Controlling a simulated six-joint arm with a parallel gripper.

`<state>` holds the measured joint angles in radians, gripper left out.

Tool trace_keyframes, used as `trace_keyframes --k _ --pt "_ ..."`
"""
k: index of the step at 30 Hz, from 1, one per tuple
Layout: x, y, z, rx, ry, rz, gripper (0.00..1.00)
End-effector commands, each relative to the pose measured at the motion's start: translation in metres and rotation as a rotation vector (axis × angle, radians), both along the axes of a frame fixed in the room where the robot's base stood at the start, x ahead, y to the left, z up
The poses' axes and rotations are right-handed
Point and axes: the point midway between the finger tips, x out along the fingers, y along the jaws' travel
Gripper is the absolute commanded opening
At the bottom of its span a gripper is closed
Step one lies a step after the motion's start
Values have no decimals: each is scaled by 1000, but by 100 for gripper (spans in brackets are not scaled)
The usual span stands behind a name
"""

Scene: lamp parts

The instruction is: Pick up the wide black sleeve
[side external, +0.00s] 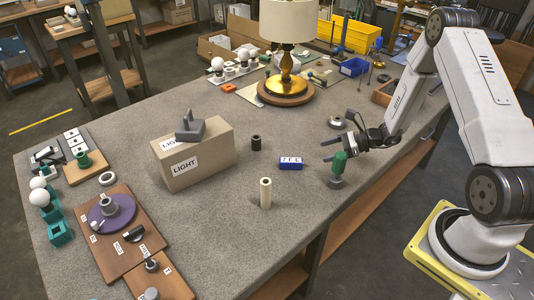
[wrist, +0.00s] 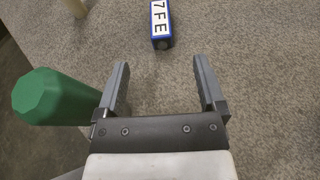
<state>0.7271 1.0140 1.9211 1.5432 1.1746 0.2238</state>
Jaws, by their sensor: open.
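A short, wide black sleeve (side external: 255,142) stands upright on the grey table, just right of the LIGHT box, in the side view. My gripper (side external: 326,150) is near the table's right edge, well to the right of the sleeve. Its two fingers are apart with nothing between them, and it also shows open in the wrist view (wrist: 161,72). The sleeve is not visible in the wrist view.
A green-handled tool (side external: 338,166) stands close beside my gripper. A cream cylinder (side external: 265,193) stands nearer the front. The lamp (side external: 287,60) is behind.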

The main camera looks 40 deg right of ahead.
Motion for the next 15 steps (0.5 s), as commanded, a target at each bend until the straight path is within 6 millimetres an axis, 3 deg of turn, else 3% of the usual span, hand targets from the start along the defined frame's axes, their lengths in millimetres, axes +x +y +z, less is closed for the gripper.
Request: trace_keyframes --k 8,15 --pt "10 0 -2 -2 -1 11 89" --pt "52 2 -9 -6 1 45 89"
